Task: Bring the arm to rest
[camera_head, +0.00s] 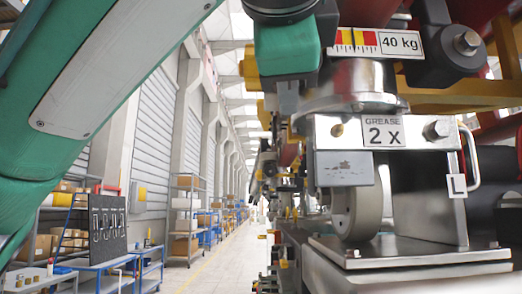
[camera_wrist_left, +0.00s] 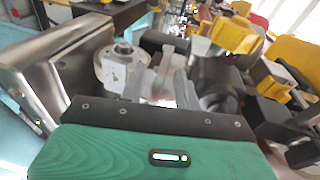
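My left arm (camera_head: 95,75) comes in from the left, large and green. My left gripper (camera_head: 288,105) hangs at the top centre, just left of the wheel assembly, with its fingers pointing down. In the left wrist view its two grey fingers (camera_wrist_left: 163,75) stand a little apart above the green gripper body, and I see nothing clearly held between them. Whether the fingers touch the metal behind them I cannot tell. The wheel assembly (camera_head: 432,190) carries a 2 X grease label (camera_head: 382,133) and a 40 kg sign (camera_head: 400,43). My right gripper is not in view.
A steel wheel (camera_head: 356,210) sits below the block, above a metal plate (camera_head: 410,252). A metal handle (camera_head: 472,155) sticks out at the right. Blue workbenches (camera_head: 105,268) and shelving (camera_head: 187,215) line the left wall. The aisle floor (camera_head: 215,268) is clear.

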